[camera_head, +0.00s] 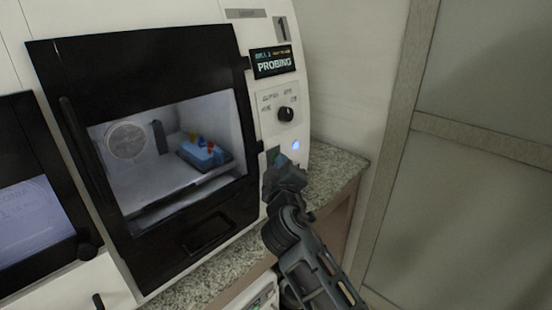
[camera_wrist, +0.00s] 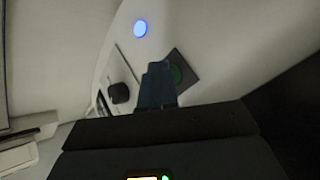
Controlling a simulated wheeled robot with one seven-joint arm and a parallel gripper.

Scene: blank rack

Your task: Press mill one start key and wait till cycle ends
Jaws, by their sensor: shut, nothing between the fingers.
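Mill one (camera_head: 258,30) is the white machine marked "1". Its display (camera_head: 273,62) reads "PROBING". In the head view, my gripper (camera_head: 280,165) is at the lower control panel and hides most of that plate. My gripper (camera_wrist: 159,68) is shut and empty, its tips over the left part of the plate. I cannot tell whether they touch the key. Through the door window (camera_head: 130,190), a blue block with red and yellow pieces shows inside.
A round blue light (camera_head: 295,146) glows just above the key, also in the wrist view (camera_wrist: 140,28). A black knob (camera_head: 286,114) sits higher on the panel. A granite counter (camera_head: 335,172) runs below. Another machine (camera_head: 35,225) stands at left.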

